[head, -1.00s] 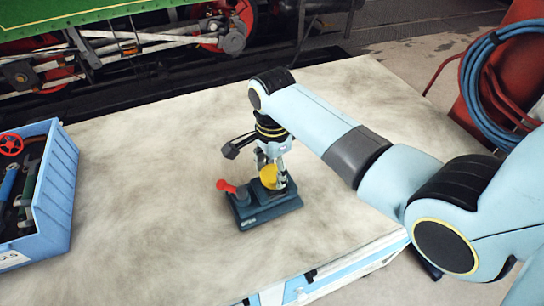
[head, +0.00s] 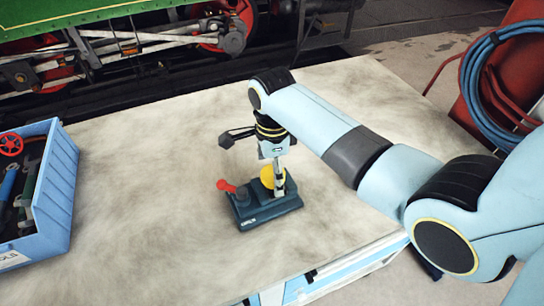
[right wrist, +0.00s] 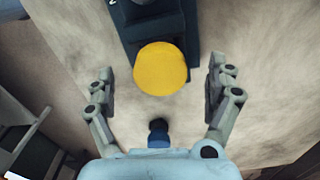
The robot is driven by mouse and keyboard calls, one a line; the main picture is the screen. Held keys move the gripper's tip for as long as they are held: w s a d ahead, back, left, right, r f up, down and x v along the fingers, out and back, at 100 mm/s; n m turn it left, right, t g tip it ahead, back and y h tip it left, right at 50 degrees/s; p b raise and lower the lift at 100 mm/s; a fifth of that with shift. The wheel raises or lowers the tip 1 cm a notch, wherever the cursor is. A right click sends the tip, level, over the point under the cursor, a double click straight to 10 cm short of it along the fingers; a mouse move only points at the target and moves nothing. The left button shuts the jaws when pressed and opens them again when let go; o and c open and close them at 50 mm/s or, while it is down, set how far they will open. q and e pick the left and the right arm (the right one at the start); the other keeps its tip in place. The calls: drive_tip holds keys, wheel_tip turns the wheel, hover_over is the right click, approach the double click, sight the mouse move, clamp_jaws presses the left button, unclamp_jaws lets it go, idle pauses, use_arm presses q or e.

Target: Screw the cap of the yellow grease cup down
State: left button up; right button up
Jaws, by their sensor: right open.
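The yellow cap of the grease cup (head: 267,176) sits on a dark blue block (head: 262,213) on the pale bench top. It shows as a round yellow disc in the right wrist view (right wrist: 161,68). My right gripper (head: 273,180) points down at the cap. In the right wrist view its fingers (right wrist: 158,73) are spread on either side of the cap, with a gap on both sides. It is open and holds nothing. Part of the cap is hidden behind a finger in the head view. My left gripper is not in view.
A red-handled lever (head: 226,186) stands on the block, left of the cap. A blue crate (head: 58,190) with tools and a red handwheel (head: 11,144) is at the left. Coiled blue hose (head: 480,80) hangs at the right. The bench between crate and block is clear.

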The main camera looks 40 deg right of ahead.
drive_tip(key=shift+r, duration=2.45)
drive_tip(key=shift+c, duration=0.6)
wheel_tip(320, 180, up, 4)
drive_tip(key=shift+f, duration=0.15)
drive_tip(key=shift+c, duration=1.4)
drive_tip(key=shift+f, duration=1.6)
drive_tip(key=shift+f, duration=0.15)
drive_tip(key=shift+f+b, duration=1.25)
drive_tip(key=shift+f, duration=1.35)
